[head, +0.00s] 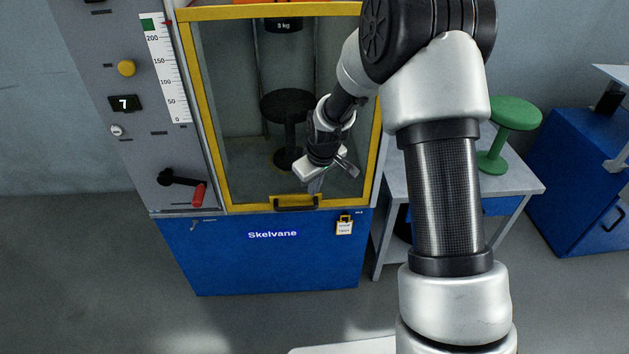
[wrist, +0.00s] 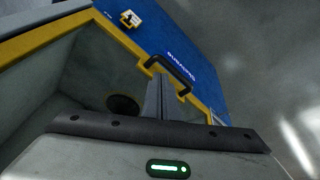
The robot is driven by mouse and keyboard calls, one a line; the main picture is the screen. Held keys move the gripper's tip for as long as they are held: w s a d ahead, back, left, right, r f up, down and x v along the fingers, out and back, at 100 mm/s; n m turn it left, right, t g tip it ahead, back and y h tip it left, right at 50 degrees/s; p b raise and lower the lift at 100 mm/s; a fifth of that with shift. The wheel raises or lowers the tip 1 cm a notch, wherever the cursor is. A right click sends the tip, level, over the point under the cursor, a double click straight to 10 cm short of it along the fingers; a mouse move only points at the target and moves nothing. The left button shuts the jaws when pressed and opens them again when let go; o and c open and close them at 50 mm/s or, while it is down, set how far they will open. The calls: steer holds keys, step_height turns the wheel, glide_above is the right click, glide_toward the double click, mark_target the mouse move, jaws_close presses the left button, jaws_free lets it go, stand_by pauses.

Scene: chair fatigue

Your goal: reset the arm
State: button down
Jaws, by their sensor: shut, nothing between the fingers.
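My gripper (head: 316,188) is shut and empty, at the end of my bent arm. In the head view it is in front of the yellow-framed window door (head: 217,150) of the test cabinet, just above and right of the dark door handle (head: 296,203). In the wrist view the closed fingers (wrist: 157,88) point towards the same handle (wrist: 168,72). Whether they touch it I cannot tell. Behind the door, a black stool (head: 287,106) stands under a weight marked 3 kg (head: 283,25). My forearm hides part of the door's right edge.
The panel left of the door has a yellow button (head: 126,68), a display reading 7 (head: 124,103) and a red-handled lever (head: 198,194). A green stool (head: 514,114) is on the right side table (head: 519,180), beside a blue cabinet (head: 577,160).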

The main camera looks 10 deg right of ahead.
steer(key=s+d+r+m, duration=0.1)
steer(key=s+r, duration=0.3)
steer(key=r, duration=0.3)
steer(key=s+d+r+m+t+p, duration=0.1)
steer(key=s+d+r, duration=0.1)
steer(key=s+r, duration=0.35)
steer(key=s+d+r+m, duration=0.1)
steer(key=s+r, duration=0.2)
steer(key=r, duration=0.6)
steer(key=s+d+r+m+t, duration=0.1)
steer(key=s+r+m, duration=0.15)
steer(key=s, duration=0.65)
steer(key=s+d+r+m, duration=0.15)
steer(key=s+r, duration=0.25)
steer(key=s, duration=0.6)
step_height(320, 180, up, 21)
steer(key=p, duration=2.1)
steer(key=shift+w+d+h, duration=0.15)
steer(key=shift+h, duration=0.25)
